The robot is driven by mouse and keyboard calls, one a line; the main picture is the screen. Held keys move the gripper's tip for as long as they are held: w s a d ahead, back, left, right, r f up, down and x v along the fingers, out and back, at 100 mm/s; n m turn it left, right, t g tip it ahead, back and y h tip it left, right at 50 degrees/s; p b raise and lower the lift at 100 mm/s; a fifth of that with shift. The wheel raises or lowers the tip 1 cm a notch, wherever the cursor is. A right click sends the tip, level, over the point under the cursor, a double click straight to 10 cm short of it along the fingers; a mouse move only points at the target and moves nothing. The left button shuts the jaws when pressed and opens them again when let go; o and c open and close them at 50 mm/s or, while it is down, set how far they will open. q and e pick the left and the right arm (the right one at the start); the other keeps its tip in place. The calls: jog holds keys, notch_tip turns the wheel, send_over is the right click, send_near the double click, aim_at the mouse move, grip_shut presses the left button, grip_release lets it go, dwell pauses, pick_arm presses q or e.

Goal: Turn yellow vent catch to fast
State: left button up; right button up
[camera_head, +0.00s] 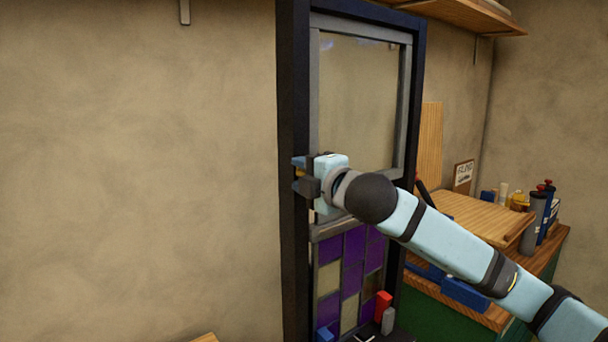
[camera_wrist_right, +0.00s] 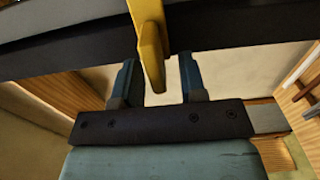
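The yellow vent catch (camera_wrist_right: 150,45) hangs from the dark frame bar in the right wrist view, its narrow end pointing down the picture. My right gripper (camera_wrist_right: 157,68) is open, with one dark blue finger on each side of the catch's end. A gap shows on both sides, so neither finger seems to touch it. In the head view my right gripper (camera_head: 298,174) is at the left upright of the dark frame (camera_head: 294,90), and the catch is mostly hidden there. My left gripper is not in view.
A clear pane (camera_head: 360,100) fills the frame's upper part, above a purple leaded panel (camera_head: 328,248). Red and grey blocks (camera_head: 383,305) stand near its foot. A wooden bench (camera_head: 470,215) with bottles (camera_head: 535,220) is at right. The wall at left is bare.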

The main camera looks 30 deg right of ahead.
jog(key=shift+s, duration=0.1)
jog(key=s+d+b, duration=0.1)
jog(key=s+b, duration=0.9)
jog(key=s, duration=0.3)
jog(key=shift+s, duration=0.3)
